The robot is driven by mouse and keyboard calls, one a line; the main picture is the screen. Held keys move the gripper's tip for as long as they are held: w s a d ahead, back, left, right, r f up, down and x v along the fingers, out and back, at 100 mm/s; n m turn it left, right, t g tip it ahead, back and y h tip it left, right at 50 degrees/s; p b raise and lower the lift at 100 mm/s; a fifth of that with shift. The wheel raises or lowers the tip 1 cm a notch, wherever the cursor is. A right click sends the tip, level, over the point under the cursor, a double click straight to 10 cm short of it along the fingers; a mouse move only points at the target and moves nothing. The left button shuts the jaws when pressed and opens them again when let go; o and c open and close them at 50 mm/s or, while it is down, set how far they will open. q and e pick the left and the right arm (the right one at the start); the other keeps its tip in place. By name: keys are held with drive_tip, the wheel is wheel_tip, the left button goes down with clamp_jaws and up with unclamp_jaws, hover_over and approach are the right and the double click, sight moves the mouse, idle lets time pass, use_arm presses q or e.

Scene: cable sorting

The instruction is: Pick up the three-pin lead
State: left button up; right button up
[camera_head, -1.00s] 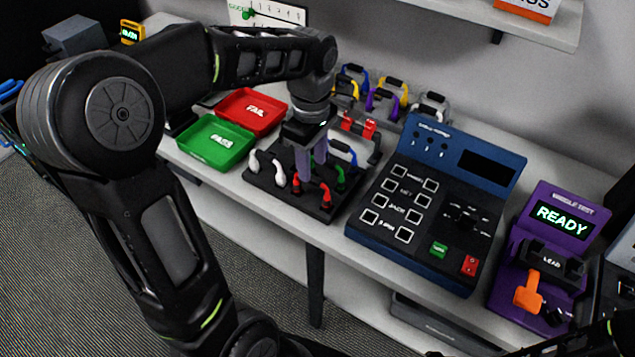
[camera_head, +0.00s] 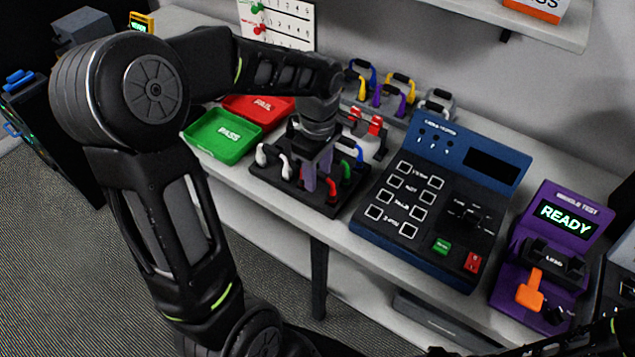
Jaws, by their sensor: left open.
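A black block (camera_head: 262,183) on the bench holds several short upright leads. White leads (camera_head: 261,155) stand at its left, a red lead (camera_head: 332,187) near the front, a green lead (camera_head: 347,170) and a blue lead (camera_head: 352,148) at the right. I cannot tell which one is the three-pin lead; the plug ends are hidden. My left gripper (camera_head: 317,176) points down over the middle of the block, open, with its fingers among the leads. The gripper and wrist hide part of the block. I see no lead clearly held. My right gripper is out of view.
Green PASS tray (camera_head: 205,146) and red FAIL tray (camera_head: 245,117) lie left of the block. A blue tester (camera_head: 375,232) stands right of it, then a purple tester reading READY (camera_head: 512,262). More coloured leads (camera_head: 400,85) stand in holders behind.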

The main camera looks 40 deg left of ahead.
use_arm(q)
drive_tip(key=shift+f, duration=1.6)
clamp_jaws()
